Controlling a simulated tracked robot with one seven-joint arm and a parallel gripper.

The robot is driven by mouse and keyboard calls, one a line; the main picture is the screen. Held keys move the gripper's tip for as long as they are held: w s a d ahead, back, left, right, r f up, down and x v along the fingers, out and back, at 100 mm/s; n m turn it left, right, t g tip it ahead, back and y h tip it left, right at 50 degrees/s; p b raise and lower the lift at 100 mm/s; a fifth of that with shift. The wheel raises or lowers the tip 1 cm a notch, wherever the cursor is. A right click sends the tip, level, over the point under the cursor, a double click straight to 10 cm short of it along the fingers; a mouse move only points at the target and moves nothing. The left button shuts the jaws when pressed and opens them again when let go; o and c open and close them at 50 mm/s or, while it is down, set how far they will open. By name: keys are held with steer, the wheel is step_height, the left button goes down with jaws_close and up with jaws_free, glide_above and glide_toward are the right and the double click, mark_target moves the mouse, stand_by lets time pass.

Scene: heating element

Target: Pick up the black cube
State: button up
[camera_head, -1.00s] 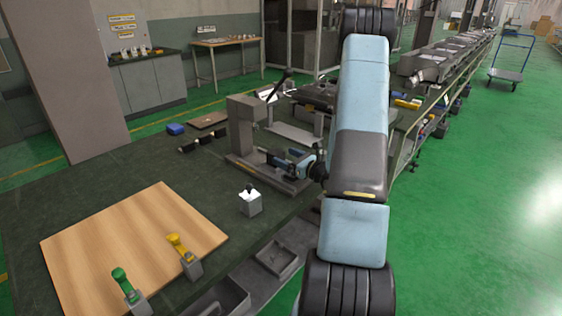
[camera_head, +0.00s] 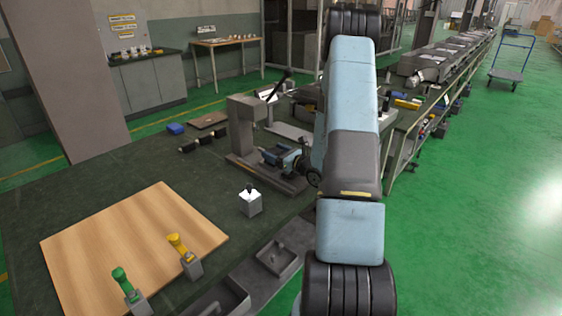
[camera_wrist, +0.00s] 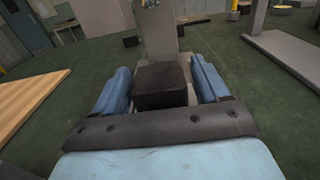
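The black cube (camera_wrist: 162,86) shows in the wrist view, between the two blue fingers of my gripper (camera_wrist: 162,82). A narrow gap shows beside the cube, clearest on the right, so the fingers are open around it. Behind the cube stands the grey upright of the press-like fixture (camera_wrist: 160,35). In the head view my gripper (camera_head: 279,156) is low over the base of that fixture (camera_head: 241,130), partly hidden by my arm. I cannot make out the cube clearly there.
A wooden board (camera_head: 130,245) lies on the dark table at the left, with a green-handled tool (camera_head: 125,285) and a yellow-handled tool (camera_head: 184,252) at its edge. A small light block with a dark knob (camera_head: 250,203) stands in front of the fixture.

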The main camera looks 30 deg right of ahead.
steer(key=c, duration=1.2)
